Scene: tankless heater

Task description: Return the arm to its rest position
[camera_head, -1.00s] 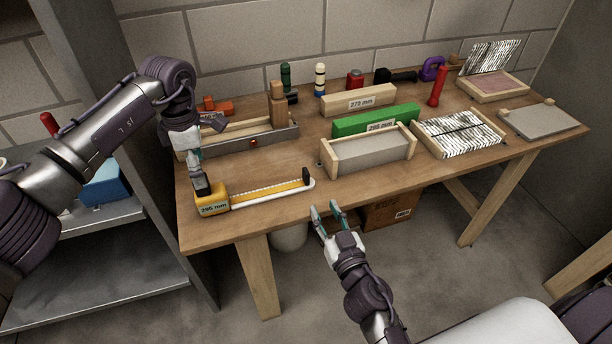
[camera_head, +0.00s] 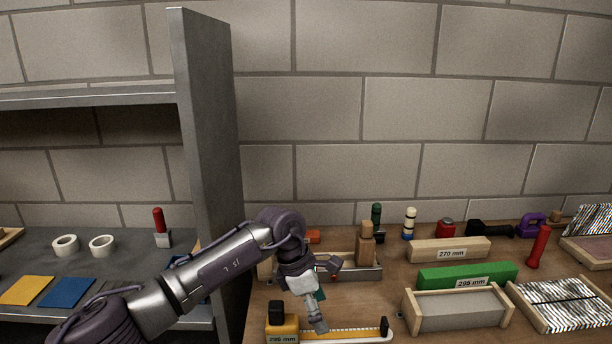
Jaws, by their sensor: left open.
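My left arm comes in from the lower left, and its wrist bends down over the workbench (camera_head: 390,283). My left gripper (camera_head: 318,312) is open and points down, with nothing seen between its fingers. It is over or in front of the near end of the yellow ruler strip (camera_head: 350,334). The yellow tape measure body (camera_head: 283,328), labelled 295 mm with a black top, sits just left of it. I cannot tell whether a fingertip touches the strip. My right gripper is out of view.
A wooden and metal jig (camera_head: 367,272) stands close behind the gripper. A green block (camera_head: 440,277), a 270 mm wooden block (camera_head: 430,252) and a grey-topped tray (camera_head: 455,308) lie to the right. A tall metal shelf side (camera_head: 207,130) rises at the left, near my arm.

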